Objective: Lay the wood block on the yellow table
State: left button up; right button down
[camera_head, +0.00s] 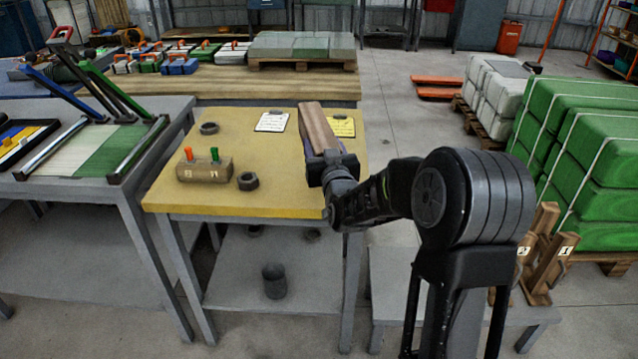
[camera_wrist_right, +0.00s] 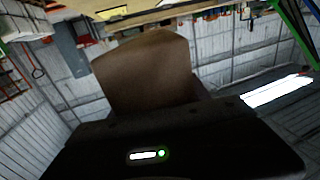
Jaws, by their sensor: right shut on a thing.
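The wood block (camera_head: 317,125) is a long brown piece held by my right gripper (camera_head: 327,160), which is shut on it. In the head view the block is over the right part of the yellow table (camera_head: 285,187), pointing away from me. Whether its underside touches the tabletop cannot be told. In the right wrist view the block (camera_wrist_right: 145,75) fills the middle in front of the dark gripper, with the table's edge upside down above it. My left gripper is in neither view.
On the yellow table are a wooden peg holder (camera_head: 204,170) with a red and a green peg, dark nuts (camera_head: 247,181) (camera_head: 209,128), a white card (camera_head: 272,122) and a yellow card (camera_head: 341,126). A grey table (camera_head: 70,185) stands left.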

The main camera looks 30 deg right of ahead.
jog(key=shift+f, duration=2.75)
jog(key=shift+f, duration=0.15)
jog(key=shift+f, duration=1.75)
jog(key=shift+b, duration=0.35)
jog(key=c, duration=0.5)
grip_release()
jog(key=shift+f, duration=0.2)
jog(key=shift+s+a, duration=0.1)
jog(key=shift+s, duration=0.05)
jog(key=v, duration=1.1)
jog(key=shift+s+a+b, duration=0.15)
jog(key=shift+s+b, duration=0.15)
jog(key=shift+s, duration=0.1)
